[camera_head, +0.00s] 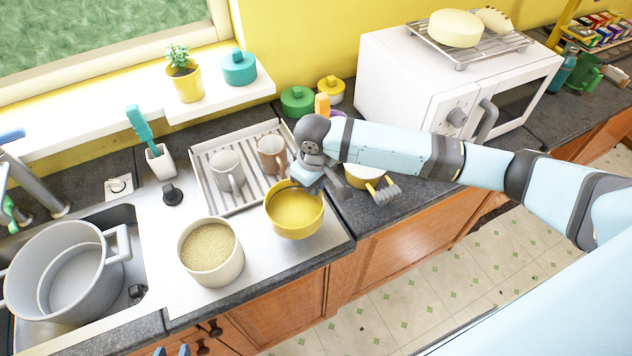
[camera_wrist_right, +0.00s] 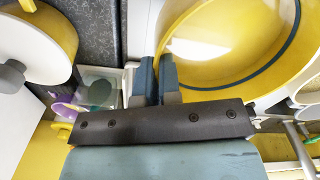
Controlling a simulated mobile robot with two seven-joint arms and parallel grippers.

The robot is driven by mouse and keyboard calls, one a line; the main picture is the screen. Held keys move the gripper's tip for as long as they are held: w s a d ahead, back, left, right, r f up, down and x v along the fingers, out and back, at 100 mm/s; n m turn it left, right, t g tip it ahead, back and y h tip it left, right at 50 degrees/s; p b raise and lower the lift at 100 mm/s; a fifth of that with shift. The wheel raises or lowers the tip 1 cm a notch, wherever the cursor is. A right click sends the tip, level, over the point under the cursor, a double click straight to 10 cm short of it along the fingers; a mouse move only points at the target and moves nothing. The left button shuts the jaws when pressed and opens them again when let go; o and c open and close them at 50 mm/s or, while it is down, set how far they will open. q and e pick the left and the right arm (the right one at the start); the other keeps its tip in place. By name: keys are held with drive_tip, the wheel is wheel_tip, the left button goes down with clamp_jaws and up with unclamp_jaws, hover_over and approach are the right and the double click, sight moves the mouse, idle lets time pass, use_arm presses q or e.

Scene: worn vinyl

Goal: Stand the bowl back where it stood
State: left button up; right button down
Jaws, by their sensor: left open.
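The yellow bowl (camera_head: 294,213) is at the front right corner of the steel drainboard, right of the grain-filled pot. My right gripper (camera_head: 305,184) is shut on its back rim. In the right wrist view the bowl (camera_wrist_right: 235,75) fills the upper right, with a dark blue line inside, and its rim runs between the fingers of my right gripper (camera_wrist_right: 158,82). The underside of the bowl is hidden, so I cannot tell whether it touches the surface. My left gripper (camera_head: 172,351) shows only as two fingertips at the bottom edge, apart and empty.
A grain-filled pot (camera_head: 209,252) stands left of the bowl. A yellow-and-white pot (camera_head: 364,176) is to the right. A large pot (camera_head: 65,270) is in the sink.

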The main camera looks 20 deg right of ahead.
sight(314, 198)
drive_tip(key=shift+r, duration=0.1)
drive_tip(key=shift+r+p, duration=0.15)
drive_tip(key=shift+p, duration=0.4)
wheel_tip(314, 198, down, 2)
drive_tip(key=shift+f, duration=0.1)
wheel_tip(314, 198, down, 2)
drive_tip(key=shift+f+b, duration=0.2)
drive_tip(key=shift+b, duration=0.25)
drive_tip(key=shift+f, duration=0.75)
